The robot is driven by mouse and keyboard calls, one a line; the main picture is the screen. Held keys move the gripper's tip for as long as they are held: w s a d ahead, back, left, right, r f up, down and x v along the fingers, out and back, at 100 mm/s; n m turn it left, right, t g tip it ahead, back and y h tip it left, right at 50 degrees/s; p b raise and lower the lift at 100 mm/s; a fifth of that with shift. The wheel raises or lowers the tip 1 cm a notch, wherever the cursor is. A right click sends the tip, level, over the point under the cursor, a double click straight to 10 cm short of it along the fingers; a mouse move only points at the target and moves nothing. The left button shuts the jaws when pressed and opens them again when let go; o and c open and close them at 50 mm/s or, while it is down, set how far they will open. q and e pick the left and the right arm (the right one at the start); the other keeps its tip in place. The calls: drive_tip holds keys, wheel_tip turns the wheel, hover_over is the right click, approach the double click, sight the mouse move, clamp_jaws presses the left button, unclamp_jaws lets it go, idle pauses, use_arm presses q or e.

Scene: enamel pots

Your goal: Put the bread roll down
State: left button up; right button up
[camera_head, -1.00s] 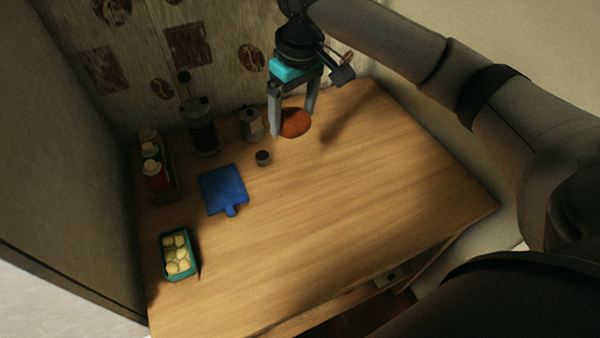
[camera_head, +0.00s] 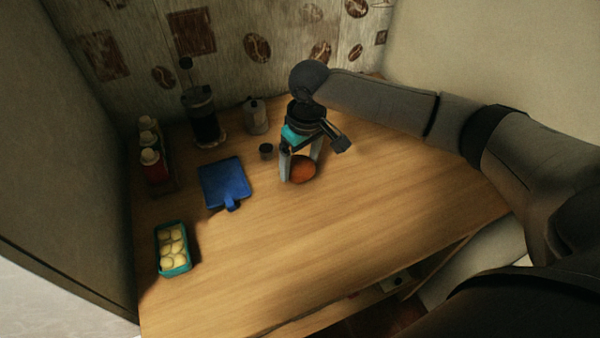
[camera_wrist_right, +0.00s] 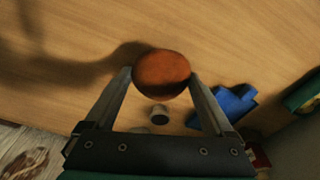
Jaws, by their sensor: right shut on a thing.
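The bread roll (camera_head: 302,169) is a round, orange-brown bun. My right gripper (camera_head: 300,177) is shut on it, one finger on each side, over the middle back of the wooden table (camera_head: 350,240). In the right wrist view the roll (camera_wrist_right: 162,73) sits between the two fingertips (camera_wrist_right: 162,78), with a dark shadow on the wood to its left. I cannot tell whether the roll touches the table. My left gripper is not in view.
A blue board (camera_head: 224,183) and a small dark cup (camera_head: 266,151) are left of the roll. The table's front and right are clear.

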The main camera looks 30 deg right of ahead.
sight(300, 172)
drive_tip(key=shift+f, duration=1.6)
drive_tip(key=o, duration=1.1)
drive_tip(key=shift+c, duration=0.2)
